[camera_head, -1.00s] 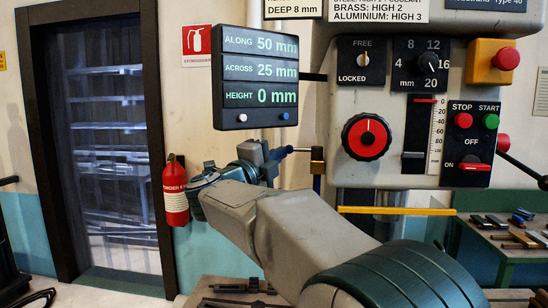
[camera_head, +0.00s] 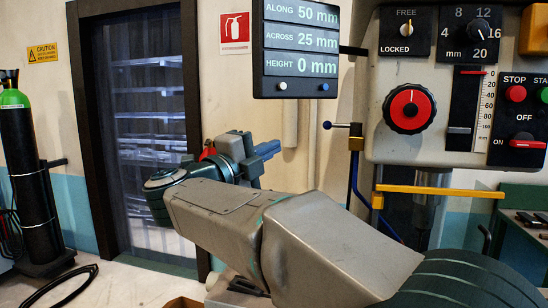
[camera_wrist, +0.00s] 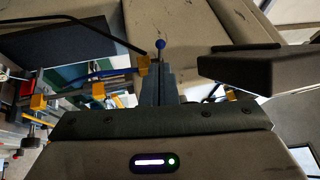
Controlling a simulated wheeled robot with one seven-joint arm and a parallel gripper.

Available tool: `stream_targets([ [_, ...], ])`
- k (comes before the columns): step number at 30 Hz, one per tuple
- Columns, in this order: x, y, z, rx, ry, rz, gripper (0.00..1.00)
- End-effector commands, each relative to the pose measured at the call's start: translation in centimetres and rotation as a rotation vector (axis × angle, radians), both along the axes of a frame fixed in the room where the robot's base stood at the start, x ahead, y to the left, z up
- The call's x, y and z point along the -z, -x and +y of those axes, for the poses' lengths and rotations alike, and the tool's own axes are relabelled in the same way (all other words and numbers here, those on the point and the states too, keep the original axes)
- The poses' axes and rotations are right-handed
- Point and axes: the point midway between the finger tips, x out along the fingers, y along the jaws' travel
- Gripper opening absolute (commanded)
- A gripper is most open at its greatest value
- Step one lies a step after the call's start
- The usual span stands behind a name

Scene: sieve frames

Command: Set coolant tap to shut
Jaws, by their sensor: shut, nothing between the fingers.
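The coolant tap appears to be the brass block (camera_head: 356,143) with a thin lever on the machine's lower left side. The lever ends in a blue ball (camera_head: 327,125) and points left, roughly level, in the head view. A blue pipe runs down from the block. My gripper (camera_head: 277,148) is shut and empty, left of the ball and a little lower in the picture, with a visible gap. In the wrist view, my shut fingers (camera_wrist: 158,68) point toward the blue ball (camera_wrist: 160,44), which shows just beyond their tips; the brass block (camera_wrist: 143,62) is left of them.
The machine panel (camera_head: 450,75) with its red knob and switches is right of the tap. A readout screen (camera_head: 302,50) hangs above my gripper. A yellow bar (camera_head: 430,191) sticks out below the panel. A gas cylinder (camera_head: 28,170) stands far left.

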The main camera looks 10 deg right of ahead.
Motion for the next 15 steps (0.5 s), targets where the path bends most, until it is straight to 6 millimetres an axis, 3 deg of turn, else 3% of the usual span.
stream_targets([
  [9, -0.8, -2.8, 1.0, -0.300, 0.253, 0.072, 0.00],
  [15, 1.8, -3.8, 2.9, -0.556, 0.486, 0.230, 0.00],
])
